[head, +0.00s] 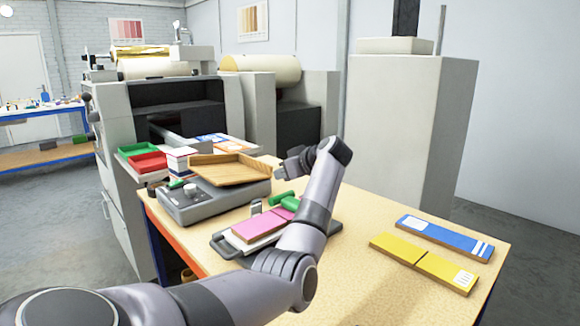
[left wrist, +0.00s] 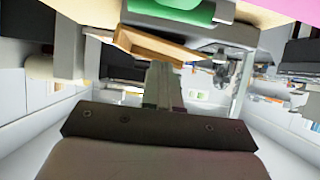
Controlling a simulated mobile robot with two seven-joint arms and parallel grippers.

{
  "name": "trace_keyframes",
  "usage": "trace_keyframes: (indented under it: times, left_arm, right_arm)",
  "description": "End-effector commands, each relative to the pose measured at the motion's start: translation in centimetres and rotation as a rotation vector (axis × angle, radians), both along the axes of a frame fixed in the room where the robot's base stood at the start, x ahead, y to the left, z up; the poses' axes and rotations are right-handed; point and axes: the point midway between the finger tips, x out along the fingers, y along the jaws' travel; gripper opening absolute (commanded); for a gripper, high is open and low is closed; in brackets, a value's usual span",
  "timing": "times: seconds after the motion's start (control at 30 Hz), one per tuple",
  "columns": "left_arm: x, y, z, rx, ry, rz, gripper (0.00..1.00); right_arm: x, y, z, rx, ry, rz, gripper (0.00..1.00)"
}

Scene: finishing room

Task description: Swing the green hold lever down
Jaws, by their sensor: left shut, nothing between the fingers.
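The green hold lever (head: 282,198) shows as a short green bar at the back of a grey clamp board with a handle (head: 220,247), close beside my forearm, which hides part of this area. A green piece (left wrist: 185,9) also shows at the top edge of the left wrist view. I cannot tell the lever's exact angle. A pink-topped stack (head: 258,227) lies on the board. My left gripper (head: 284,165) is above and behind the lever, apart from it. Its fingers (left wrist: 163,85) are shut and empty in the left wrist view. My right gripper is out of view.
A wooden tray (head: 232,175) sits on a grey scale-like device (head: 213,205) left of my gripper. A tall grey cabinet (head: 400,130) stands behind. The table's right part is mostly clear.

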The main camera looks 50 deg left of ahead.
Motion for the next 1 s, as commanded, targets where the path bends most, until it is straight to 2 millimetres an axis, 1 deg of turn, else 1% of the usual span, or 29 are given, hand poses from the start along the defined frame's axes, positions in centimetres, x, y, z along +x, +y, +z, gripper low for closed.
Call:
trace_keyframes:
  times: [0.07,0.27,0.4,0.63,1.0]
  left_arm:
    - [-0.1,0.5,-0.9,-0.003,0.002,0.001,0.0]
    - [-0.2,1.3,-2.5,-0.139,-0.017,0.002,0.0]
    - [-0.2,1.6,-3.4,-0.13,-0.012,0.0,0.0]
    - [-0.2,1.8,-4.1,-0.13,-0.015,0.0,0.0]
    - [-0.2,1.8,-4.2,-0.129,-0.014,0.0,0.0]
  right_arm:
    - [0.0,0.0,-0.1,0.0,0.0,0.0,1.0]
    - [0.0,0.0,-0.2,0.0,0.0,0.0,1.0]
    - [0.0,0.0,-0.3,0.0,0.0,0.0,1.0]
    - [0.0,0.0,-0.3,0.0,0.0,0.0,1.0]
    - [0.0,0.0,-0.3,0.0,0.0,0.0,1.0]
